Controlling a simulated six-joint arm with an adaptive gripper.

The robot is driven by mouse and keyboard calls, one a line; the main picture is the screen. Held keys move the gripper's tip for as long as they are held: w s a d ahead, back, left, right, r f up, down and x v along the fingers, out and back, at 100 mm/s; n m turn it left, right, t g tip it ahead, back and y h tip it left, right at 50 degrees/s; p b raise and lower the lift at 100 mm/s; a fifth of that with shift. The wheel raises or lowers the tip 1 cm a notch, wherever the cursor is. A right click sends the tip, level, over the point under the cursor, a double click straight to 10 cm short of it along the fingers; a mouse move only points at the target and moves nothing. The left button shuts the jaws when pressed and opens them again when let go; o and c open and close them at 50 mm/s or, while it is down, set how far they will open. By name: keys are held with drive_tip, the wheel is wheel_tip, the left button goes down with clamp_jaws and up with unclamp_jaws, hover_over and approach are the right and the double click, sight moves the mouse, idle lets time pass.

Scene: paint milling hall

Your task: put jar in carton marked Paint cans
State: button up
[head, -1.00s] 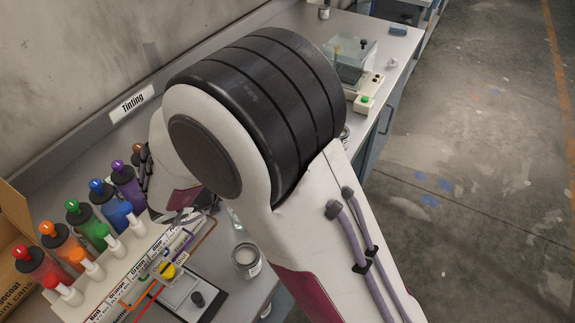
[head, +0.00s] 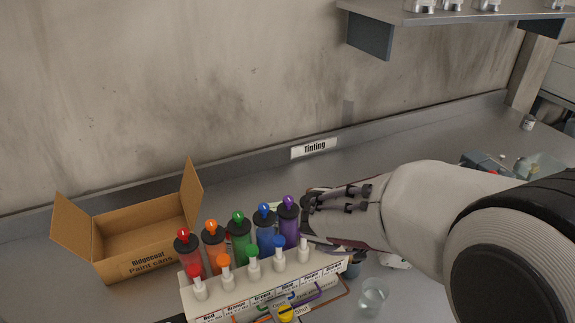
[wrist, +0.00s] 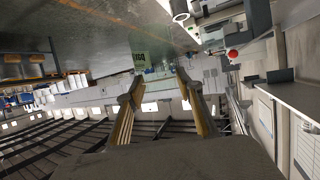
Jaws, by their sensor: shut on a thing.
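The open carton (head: 197,213) marked "Ridgecoat Paint cans" stands at the left of the bench in the head view, flaps up. Its visible inside looks empty. My gripper (wrist: 158,92) shows in the wrist view with its two fingers apart, closed on the jar. In the head view my wrist comes in from the right, behind and right of the colour bottles, well right of the carton. The fingers are mostly hidden there.
A rack (head: 262,285) with several colour bottles stands between the carton and my wrist. A clear glass (head: 372,296) stands right of the rack. A shelf (head: 450,14) hangs at upper right. Bench around the "Tinting" sign (head: 314,148) is clear.

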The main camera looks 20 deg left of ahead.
wheel_tip(320, 180, up, 11)
drive_tip(key=w+a+f+n+t+y, duration=0.1)
drive_tip(key=w+a+n+t+y, duration=0.15)
drive_tip(key=a, duration=0.75)
drive_tip(key=w+a+n+t+y, duration=0.2)
drive_tip(key=w+a+n, duration=0.15)
drive_tip(key=a, duration=0.65)
drive_tip(key=w+a+f+n+t+y, duration=0.15)
drive_tip(key=w+a, duration=0.25)
drive_tip(key=a, duration=0.6)
drive_tip(key=s+a+r+n+y, duration=0.1)
drive_tip(key=s+a+n+y, duration=0.25)
drive_tip(key=a, duration=0.85)
drive_tip(key=s+a+r+n+t+y, duration=0.1)
drive_tip(key=s+a+n+y, duration=0.25)
drive_tip(key=a, duration=0.95)
drive_tip(key=s+a+n+y, duration=0.3)
drive_tip(key=a+y, duration=0.2)
drive_tip(key=a, duration=0.7)
wheel_tip(320, 180, down, 18)
drive_tip(key=shift+s+a+r, duration=0.15)
drive_tip(key=shift+r, duration=0.05)
wheel_tip(320, 180, down, 6)
drive_tip(key=shift+f, duration=0.15)
